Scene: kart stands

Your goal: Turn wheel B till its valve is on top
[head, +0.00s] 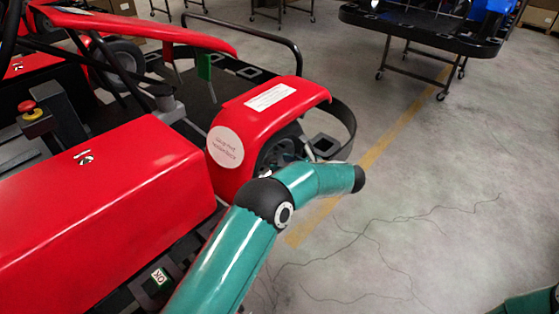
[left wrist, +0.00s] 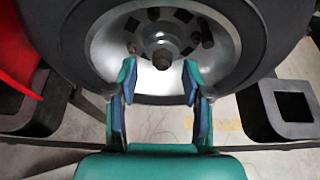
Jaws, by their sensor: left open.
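A kart wheel with a black tyre (left wrist: 70,45) and a silver rim (left wrist: 225,45) fills the upper part of the left wrist view. Its hub has a central bolt and several dark holes or studs around it. I cannot pick out the valve for sure, and no letter shows on the wheel. In the head view a wheel (head: 275,150) is partly hidden behind the red fender and my left arm. My left gripper (left wrist: 160,82) is open, its blue-padded fingers apart in front of the lower rim, with nothing held between them. My right gripper is out of view.
The red kart body (head: 110,200) and fender (head: 270,98) lie beside my left arm. A black bumper bar (head: 345,120) curves around the wheel. Square black tube ends (left wrist: 290,108) flank the wheel. Another kart on a wheeled stand (head: 420,30) is behind. Open floor lies right.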

